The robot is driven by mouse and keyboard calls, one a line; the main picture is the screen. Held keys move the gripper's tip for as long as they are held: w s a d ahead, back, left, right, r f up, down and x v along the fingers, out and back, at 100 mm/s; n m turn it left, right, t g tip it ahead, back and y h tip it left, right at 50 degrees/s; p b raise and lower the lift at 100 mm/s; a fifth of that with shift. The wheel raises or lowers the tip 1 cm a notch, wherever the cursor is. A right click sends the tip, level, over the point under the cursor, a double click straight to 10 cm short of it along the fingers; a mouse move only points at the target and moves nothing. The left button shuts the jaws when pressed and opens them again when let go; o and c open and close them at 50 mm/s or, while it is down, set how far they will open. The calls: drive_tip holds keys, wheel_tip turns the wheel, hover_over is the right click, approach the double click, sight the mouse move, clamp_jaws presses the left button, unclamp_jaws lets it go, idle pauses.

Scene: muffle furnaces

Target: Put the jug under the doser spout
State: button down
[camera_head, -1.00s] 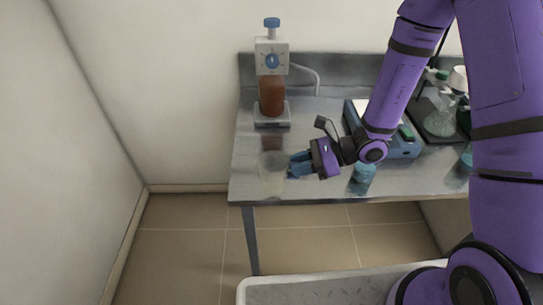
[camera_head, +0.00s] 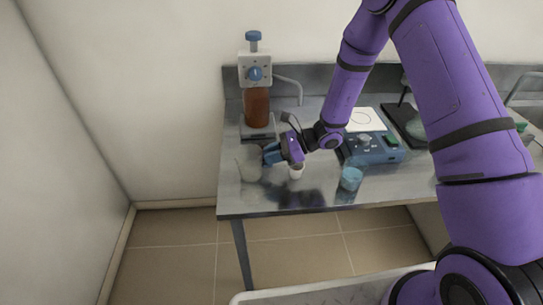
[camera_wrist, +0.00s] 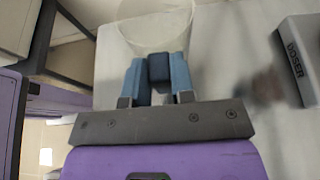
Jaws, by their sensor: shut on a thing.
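The jug (camera_head: 249,166) is a clear, pale vessel in front of the doser. Its rim (camera_wrist: 155,28) shows at the top of the wrist view. My gripper (camera_head: 270,154) is shut on the jug's dark blue handle (camera_wrist: 159,67), with one blue finger on each side. The doser (camera_head: 255,72) is a white head with a blue knob above a brown bottle (camera_head: 257,106) and a grey base (camera_head: 258,133). A grey block lettered DOSER (camera_wrist: 298,60) shows at the right of the wrist view. I cannot make out the spout clearly, nor whether the jug touches the bench.
The bench's (camera_head: 235,203) front left is clear. The room wall is close on the left.

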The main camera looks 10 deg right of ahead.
drive_tip(key=shift+f, duration=0.35)
drive_tip(key=shift+f, duration=0.15)
drive_tip(key=c, duration=1)
unclamp_jaws()
drive_tip(key=shift+o, duration=0.2)
